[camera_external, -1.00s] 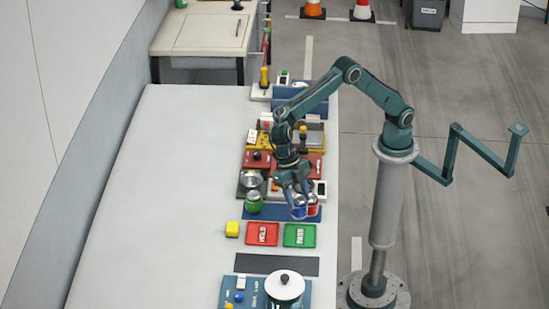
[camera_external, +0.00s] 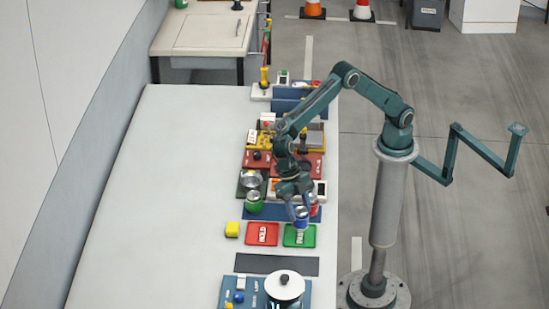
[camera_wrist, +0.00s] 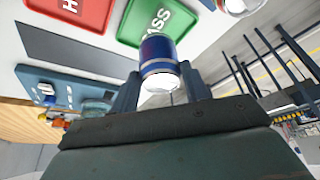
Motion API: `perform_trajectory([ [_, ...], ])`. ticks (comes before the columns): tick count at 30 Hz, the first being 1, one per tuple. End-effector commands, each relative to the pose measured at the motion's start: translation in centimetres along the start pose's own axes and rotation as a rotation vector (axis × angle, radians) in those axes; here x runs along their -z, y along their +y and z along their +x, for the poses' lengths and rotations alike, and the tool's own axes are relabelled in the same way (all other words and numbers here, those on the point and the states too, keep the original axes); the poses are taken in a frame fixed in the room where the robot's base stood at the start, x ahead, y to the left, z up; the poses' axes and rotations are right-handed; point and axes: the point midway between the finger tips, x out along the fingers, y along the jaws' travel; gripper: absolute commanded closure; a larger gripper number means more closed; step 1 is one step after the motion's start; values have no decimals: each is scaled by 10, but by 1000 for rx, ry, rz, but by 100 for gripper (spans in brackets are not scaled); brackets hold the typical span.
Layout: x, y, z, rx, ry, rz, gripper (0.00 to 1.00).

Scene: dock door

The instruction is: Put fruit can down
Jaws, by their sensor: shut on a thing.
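My gripper (camera_external: 297,203) is shut on a blue can with silver ends (camera_external: 301,222). In the wrist view the blue can (camera_wrist: 157,48) sits between the two fingers of my gripper (camera_wrist: 158,82). The can is over or at the far edge of the green tray marked PASS (camera_external: 310,240), which also shows in the wrist view (camera_wrist: 133,25). I cannot tell whether the can touches the tray. Its label is too small to read.
A red tray (camera_external: 262,240) lies left of the green one. A green can (camera_external: 254,203) and a red can (camera_external: 314,206) stand on a blue mat (camera_external: 272,212). The left tabletop is clear.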

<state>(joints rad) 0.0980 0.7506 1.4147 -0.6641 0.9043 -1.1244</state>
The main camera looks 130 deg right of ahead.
Motion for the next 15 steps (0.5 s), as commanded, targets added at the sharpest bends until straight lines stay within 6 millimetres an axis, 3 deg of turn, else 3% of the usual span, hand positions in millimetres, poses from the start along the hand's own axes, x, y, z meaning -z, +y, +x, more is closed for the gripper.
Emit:
perform_trajectory([
  [7, -12, 0, 29, 2, 0, 0, 85],
  [15, -14, 0, 34, -1, -1, -2, 85],
])
